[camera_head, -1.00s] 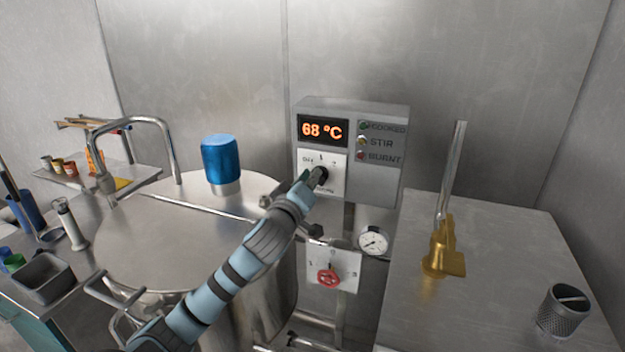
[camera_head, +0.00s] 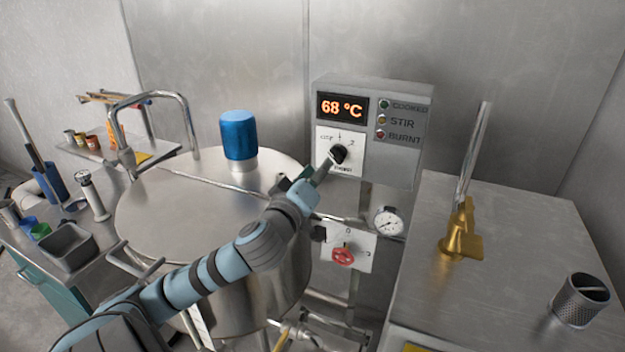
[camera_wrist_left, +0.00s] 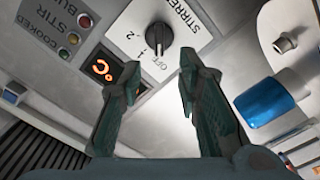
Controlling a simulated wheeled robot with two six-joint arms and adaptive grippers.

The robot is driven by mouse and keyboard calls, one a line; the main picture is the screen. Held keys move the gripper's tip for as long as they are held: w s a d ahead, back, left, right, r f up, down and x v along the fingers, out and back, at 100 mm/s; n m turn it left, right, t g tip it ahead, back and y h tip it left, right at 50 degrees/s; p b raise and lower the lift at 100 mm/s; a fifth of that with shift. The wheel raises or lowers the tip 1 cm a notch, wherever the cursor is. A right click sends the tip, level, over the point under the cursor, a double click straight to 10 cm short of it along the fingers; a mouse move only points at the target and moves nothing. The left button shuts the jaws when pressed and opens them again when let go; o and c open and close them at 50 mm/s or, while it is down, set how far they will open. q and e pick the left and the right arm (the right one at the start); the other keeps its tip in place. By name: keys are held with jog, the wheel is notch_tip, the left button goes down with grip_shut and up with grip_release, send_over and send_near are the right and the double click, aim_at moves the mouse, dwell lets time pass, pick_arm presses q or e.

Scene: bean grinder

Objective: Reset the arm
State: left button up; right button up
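My left gripper (camera_head: 322,170) is in front of the grey control box (camera_head: 405,165), just below and left of the black stirrer knob (camera_head: 339,154). In the left wrist view its two fingers (camera_wrist_left: 158,65) stand apart with nothing between them. The knob (camera_wrist_left: 159,40) shows just beyond the fingertips, and its pointer is near the 1 mark. The orange display (camera_head: 342,107) reads 68 °C. My left arm reaches across the front of the large steel kettle (camera_head: 165,215). My right gripper is not in view.
A blue motor (camera_head: 239,137) stands on the kettle lid. A red valve handle (camera_head: 343,257) and a round gauge (camera_head: 388,221) sit below the box. A brass fitting (camera_head: 460,240) and a perforated cup (camera_head: 581,302) are on the right counter. Tools crowd the left counter.

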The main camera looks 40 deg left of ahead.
pick_arm(q)
jog(key=v, duration=0.4)
jog(key=shift+s+d, duration=0.1)
jog(key=shift+s, duration=0.2)
